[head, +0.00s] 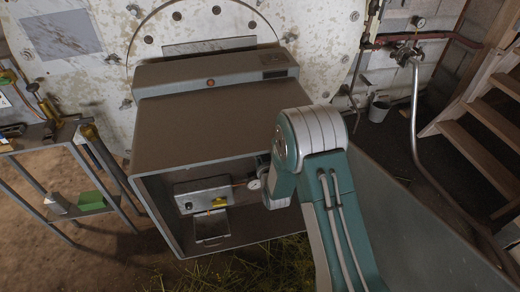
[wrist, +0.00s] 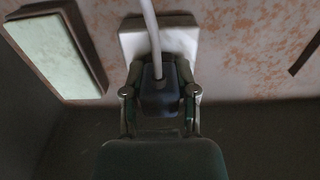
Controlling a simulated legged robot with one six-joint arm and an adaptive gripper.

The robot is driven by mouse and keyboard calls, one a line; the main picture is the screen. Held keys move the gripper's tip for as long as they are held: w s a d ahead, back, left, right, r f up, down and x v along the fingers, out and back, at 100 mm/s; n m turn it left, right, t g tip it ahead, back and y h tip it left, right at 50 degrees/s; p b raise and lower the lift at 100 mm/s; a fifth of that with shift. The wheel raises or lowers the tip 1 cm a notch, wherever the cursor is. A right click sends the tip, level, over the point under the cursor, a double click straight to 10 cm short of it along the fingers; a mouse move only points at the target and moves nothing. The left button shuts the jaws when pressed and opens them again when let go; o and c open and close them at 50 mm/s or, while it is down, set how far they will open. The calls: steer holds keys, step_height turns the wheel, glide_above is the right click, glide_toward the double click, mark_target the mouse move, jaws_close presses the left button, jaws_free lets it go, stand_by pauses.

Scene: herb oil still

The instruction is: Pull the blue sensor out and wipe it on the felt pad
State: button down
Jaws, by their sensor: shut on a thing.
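In the wrist view my gripper (wrist: 160,90) is shut on a dark blue-grey block, which I take as the blue sensor (wrist: 158,97). A pale cable (wrist: 151,35) runs up from its top. A white block (wrist: 178,40) lies directly behind the sensor; I cannot tell whether they touch. A pale green rectangular pad (wrist: 52,55) in a dark frame is at the left, apart from the gripper; it may be the felt pad. In the head view my arm reaches into the open grey cabinet (head: 205,115), and the gripper and sensor are hidden there.
Inside the cabinet are a metal box (head: 188,202), a small tray (head: 211,237) and a round gauge (head: 255,184). The cabinet walls close in around my arm. A shelf table (head: 35,140) stands at the left and wooden stairs (head: 492,130) at the right.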

steer(key=shift+v, duration=2.9)
steer(key=shift+r, duration=0.1)
